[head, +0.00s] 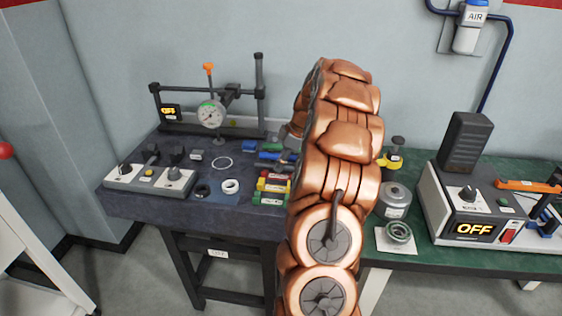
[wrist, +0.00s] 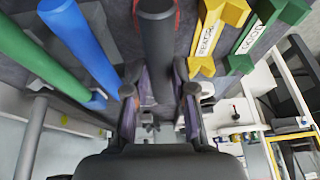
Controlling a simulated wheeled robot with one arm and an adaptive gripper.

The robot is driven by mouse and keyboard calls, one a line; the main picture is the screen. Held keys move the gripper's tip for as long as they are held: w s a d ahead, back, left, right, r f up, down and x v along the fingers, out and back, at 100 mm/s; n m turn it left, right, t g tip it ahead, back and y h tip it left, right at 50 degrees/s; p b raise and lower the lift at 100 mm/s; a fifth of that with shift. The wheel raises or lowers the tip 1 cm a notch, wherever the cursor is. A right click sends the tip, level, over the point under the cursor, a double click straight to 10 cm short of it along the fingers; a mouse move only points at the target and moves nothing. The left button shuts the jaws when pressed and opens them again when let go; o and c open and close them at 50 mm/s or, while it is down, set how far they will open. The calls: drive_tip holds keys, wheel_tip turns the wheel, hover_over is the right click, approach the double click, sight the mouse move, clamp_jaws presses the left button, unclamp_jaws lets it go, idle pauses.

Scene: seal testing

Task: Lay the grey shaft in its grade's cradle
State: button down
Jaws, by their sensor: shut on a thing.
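My gripper (wrist: 161,92) is shut on the dark grey shaft (wrist: 158,50) in the wrist view. The shaft runs away from between the fingers towards the top edge; the far end is cut off. Right of it are the yellow cradle (wrist: 214,35), its label hard to read, and the green cradle (wrist: 268,35), labelled GOOD. A bit of red shows behind the shaft. In the head view the red cradle (head: 272,178), yellow cradle (head: 272,189) and green cradle (head: 268,201) lie side by side on the dark bench. There my copper arm hides the gripper and the held shaft.
A blue shaft (wrist: 82,45) and a green shaft (wrist: 35,50) lie left in the wrist view. A dial gauge stand (head: 211,114), a white ring (head: 230,186) and a control box (head: 150,180) are left of the cradles. A green-topped bench stands right.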

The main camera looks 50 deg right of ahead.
drive_tip(key=shift+f+b, duration=0.5)
drive_tip(key=shift+b, duration=0.2)
idle(0.5)
drive_tip(key=c, duration=0.9)
unclamp_jaws()
drive_tip(key=v, duration=1.2)
